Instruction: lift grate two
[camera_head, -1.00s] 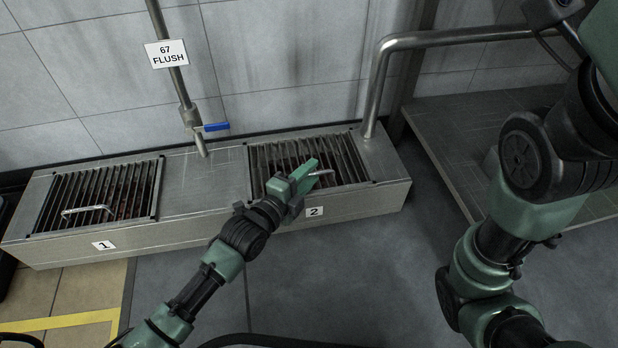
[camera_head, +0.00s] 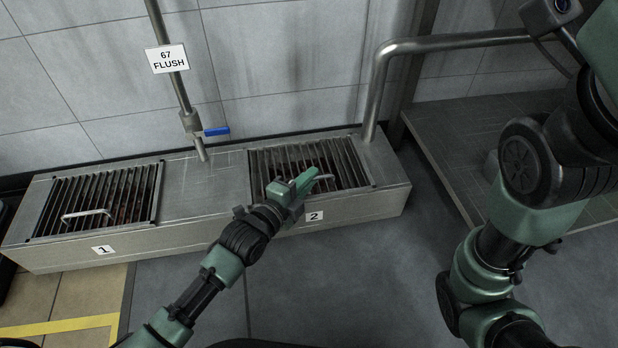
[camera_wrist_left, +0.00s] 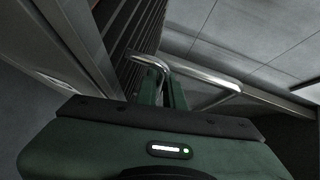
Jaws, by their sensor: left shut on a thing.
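Grate two (camera_head: 340,158) is a dark slatted grate with a steel handle, set in the right opening of the steel trough above the "2" label (camera_head: 314,216). My left gripper (camera_head: 312,180) is over its front part, shut on the handle (camera_head: 325,178). In the left wrist view the handle (camera_wrist_left: 205,75) is a bent bright bar passing at the fingers (camera_wrist_left: 160,90), with the grate's slats (camera_wrist_left: 135,30) behind. The grate looks seated in its opening; the gripper hides part of it. My right gripper is out of view; part of my right arm shows at the right.
Grate one (camera_head: 95,200) with its own handle lies in the trough's left opening. The grey floor in front is clear.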

